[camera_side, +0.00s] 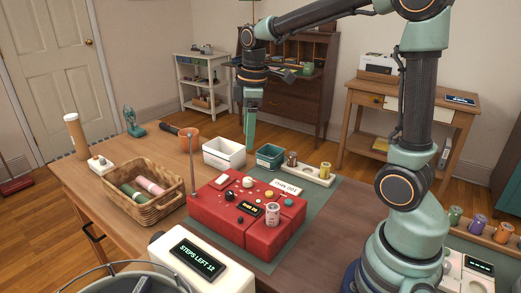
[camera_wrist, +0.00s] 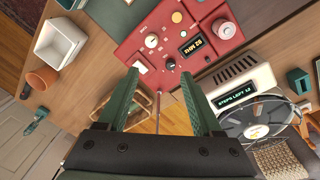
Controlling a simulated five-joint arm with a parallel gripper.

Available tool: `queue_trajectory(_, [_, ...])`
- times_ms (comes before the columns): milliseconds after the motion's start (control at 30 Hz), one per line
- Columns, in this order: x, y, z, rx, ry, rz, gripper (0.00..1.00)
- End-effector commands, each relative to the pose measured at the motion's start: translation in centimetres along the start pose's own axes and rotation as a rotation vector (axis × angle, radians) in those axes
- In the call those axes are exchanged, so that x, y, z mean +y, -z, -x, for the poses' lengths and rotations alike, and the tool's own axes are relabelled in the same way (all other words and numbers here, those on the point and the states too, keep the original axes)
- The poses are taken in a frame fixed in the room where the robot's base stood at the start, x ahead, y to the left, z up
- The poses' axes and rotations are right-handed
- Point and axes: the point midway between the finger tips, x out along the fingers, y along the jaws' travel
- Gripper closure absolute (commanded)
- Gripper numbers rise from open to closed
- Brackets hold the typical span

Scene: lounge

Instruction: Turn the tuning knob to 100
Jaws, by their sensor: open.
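The red control box (camera_side: 245,215) sits on a dark green mat on the table. The box's display (camera_wrist: 193,45) seems to read 26. A white card (camera_side: 286,186) behind the box seems to show 100. My gripper (camera_side: 250,148) hangs above the table behind the box, apart from it. In the wrist view my gripper (camera_wrist: 159,75) is open and empty, its fingers pointing toward the box's edge.
A thin antenna (camera_side: 192,165) rises at the box's left. A wicker basket (camera_side: 144,193) stands left, a white bin (camera_side: 224,153) and a green bin (camera_side: 270,157) behind. In front, a cream device (camera_side: 230,277) reads STEPS LEFT 12. A can (camera_side: 272,214) stands on the box.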

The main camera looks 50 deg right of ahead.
Motion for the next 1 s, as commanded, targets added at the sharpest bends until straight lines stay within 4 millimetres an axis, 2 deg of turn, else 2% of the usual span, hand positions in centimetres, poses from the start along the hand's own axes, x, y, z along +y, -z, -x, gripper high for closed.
queue_trajectory(100, [1.8,0.1,-1.8,-0.037,0.050,0.111,0.33])
queue_trajectory(300, [3.2,0.1,-3.4,-0.059,0.095,0.219,0.33])
queue_trajectory(467, [3.3,0.0,-4.3,-0.062,0.101,0.235,0.33])
queue_trajectory(567, [3.1,-0.1,-5.6,-0.062,0.102,0.234,0.33])
queue_trajectory(1000, [2.4,-0.7,-13.5,-0.062,0.103,0.233,0.33])
